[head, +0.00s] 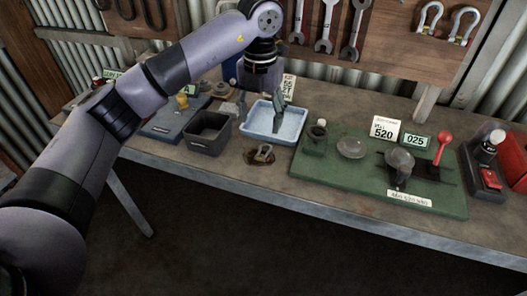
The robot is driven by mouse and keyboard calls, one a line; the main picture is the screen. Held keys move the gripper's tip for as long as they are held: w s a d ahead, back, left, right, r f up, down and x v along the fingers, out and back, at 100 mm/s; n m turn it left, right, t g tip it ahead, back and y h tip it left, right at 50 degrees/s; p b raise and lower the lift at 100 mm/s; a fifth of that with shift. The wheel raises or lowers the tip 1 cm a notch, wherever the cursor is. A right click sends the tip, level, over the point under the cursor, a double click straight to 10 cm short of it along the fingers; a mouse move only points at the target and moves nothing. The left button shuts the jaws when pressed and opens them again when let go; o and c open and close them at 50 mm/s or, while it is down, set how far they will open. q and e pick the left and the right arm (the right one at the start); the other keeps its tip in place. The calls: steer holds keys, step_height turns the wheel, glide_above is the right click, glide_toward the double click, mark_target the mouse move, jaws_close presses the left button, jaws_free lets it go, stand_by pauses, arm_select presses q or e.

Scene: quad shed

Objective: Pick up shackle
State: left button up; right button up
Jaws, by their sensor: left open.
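A small metal piece that looks like a shackle (263,153) lies on a dark stain on the bench, just in front of the light blue tray. Two larger shackles, one silver (424,18) and one with a red pin (458,27), hang on the board at the upper right. My left gripper (278,122) points down over the blue tray (262,136), behind and a little right of the small piece, and is apart from it. It is open, and I see nothing held in it. My right gripper is not in view.
A black open bin (208,136) stands left of the small piece. A green mat (325,172) with a jar, a glass dome, a dark fitting and a red-handled lever lies to the right. Number signs (386,130) stand at its back. The bench front edge is mostly clear.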

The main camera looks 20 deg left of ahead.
arm_select(q)
steer(key=p, duration=0.1)
glide_above(261, 157)
steer(key=f, duration=0.7)
steer(key=shift+s+f, duration=0.2)
steer(key=shift+f, duration=0.05)
steer(key=shift+f+p, duration=0.35)
steer(key=shift+p, duration=0.1)
step_height(261, 157, down, 4)
steer(key=shift+w+r+p, duration=0.1)
steer(key=shift+r+p, duration=0.1)
steer(key=shift+p, duration=0.4)
steer(key=shift+f, duration=0.35)
steer(key=c, duration=1.2)
